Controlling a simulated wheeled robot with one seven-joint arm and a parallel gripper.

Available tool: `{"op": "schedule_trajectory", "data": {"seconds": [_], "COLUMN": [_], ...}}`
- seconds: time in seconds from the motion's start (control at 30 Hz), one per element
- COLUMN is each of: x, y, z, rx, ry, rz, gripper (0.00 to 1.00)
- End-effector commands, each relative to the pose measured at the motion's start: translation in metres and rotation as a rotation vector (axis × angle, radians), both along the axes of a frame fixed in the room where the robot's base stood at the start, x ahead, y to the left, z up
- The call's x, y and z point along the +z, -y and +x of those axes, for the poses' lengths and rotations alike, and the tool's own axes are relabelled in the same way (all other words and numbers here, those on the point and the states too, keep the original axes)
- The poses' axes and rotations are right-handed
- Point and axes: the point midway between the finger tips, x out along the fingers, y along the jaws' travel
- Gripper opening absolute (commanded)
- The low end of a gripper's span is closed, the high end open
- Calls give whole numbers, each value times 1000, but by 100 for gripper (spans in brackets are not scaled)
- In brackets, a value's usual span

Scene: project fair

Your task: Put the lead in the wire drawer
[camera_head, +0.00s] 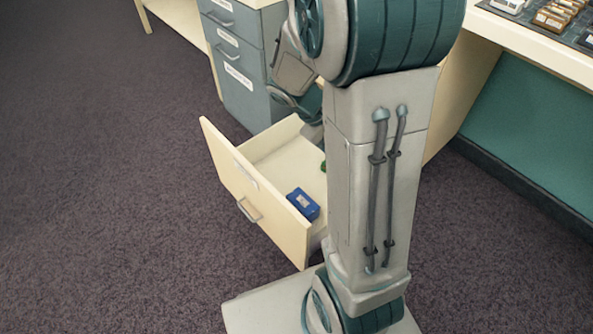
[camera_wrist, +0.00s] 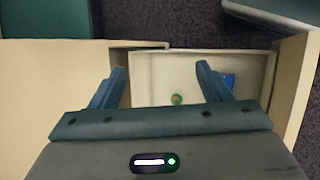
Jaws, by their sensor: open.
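A cream drawer (camera_head: 222,165) stands pulled out in the head view, with a label and a grey handle on its front. The label is too small to read, so I cannot tell whether it is the wire drawer. In it lie a blue box (camera_head: 303,204) and a small green thing (camera_head: 324,167), partly hidden by my arm. The wrist view shows the drawer (camera_wrist: 150,62), the green thing (camera_wrist: 177,99) and the blue box (camera_wrist: 229,80). My gripper (camera_wrist: 161,68) is open over the drawer, with nothing visible between its fingers. I cannot make out a lead.
A cabinet with labelled grey-blue drawers (camera_head: 238,92) stands behind the open drawer. A cream table (camera_head: 545,50) at the right holds several small items on a dark mat. My arm covers the middle of the head view. Dark carpet (camera_head: 100,200) lies clear at the left.

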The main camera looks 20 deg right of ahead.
Motion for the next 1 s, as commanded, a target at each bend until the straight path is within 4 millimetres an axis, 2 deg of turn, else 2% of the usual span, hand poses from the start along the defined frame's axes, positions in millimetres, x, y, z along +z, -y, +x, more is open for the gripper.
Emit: {"op": "schedule_trajectory", "data": {"seconds": [0.1, 0.3, 0.5, 0.67, 1.0], "x": [16, 36, 49, 53, 53], "y": [-37, -99, -140, -152, -152], "z": [-25, -62, -83, -89, -89], "rx": [-79, -186, -247, -264, -266], "ry": [99, 243, 337, 364, 364], "rz": [145, 385, 552, 602, 605], "gripper": [71, 71, 71, 71, 71]}}
